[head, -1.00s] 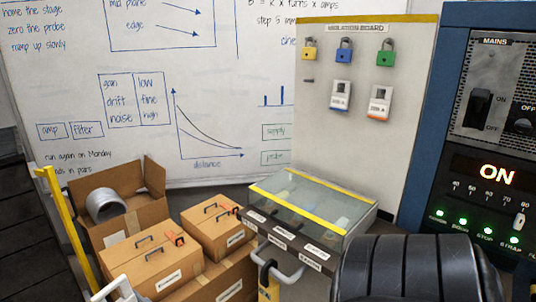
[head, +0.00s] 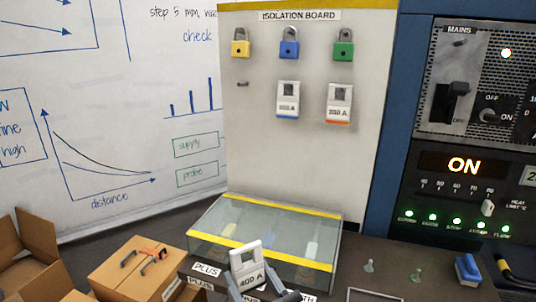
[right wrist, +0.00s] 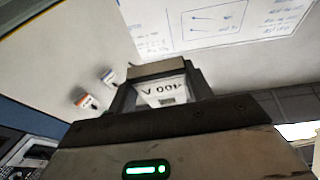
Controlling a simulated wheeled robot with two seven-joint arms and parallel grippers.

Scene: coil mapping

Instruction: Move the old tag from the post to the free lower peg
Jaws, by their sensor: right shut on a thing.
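My right gripper (head: 258,292) is at the bottom middle of the head view, shut on a white tag (head: 246,262) marked 400 A. The tag is upright in front of the clear-lidded case, and it also shows upside down between the fingers in the right wrist view (right wrist: 164,94). The free lower peg (head: 243,84) is a short dark stub on the isolation board (head: 310,170), below the yellow padlock (head: 240,43). The tag is well below and apart from it. My left gripper is out of view. No post is clearly visible.
Two tags, one blue-edged (head: 288,99) and one orange-edged (head: 339,103), hang right of the free peg. Blue (head: 289,44) and green (head: 343,45) padlocks hang above them. The clear case (head: 262,235) stands below the board. Cardboard boxes (head: 135,268) are at left.

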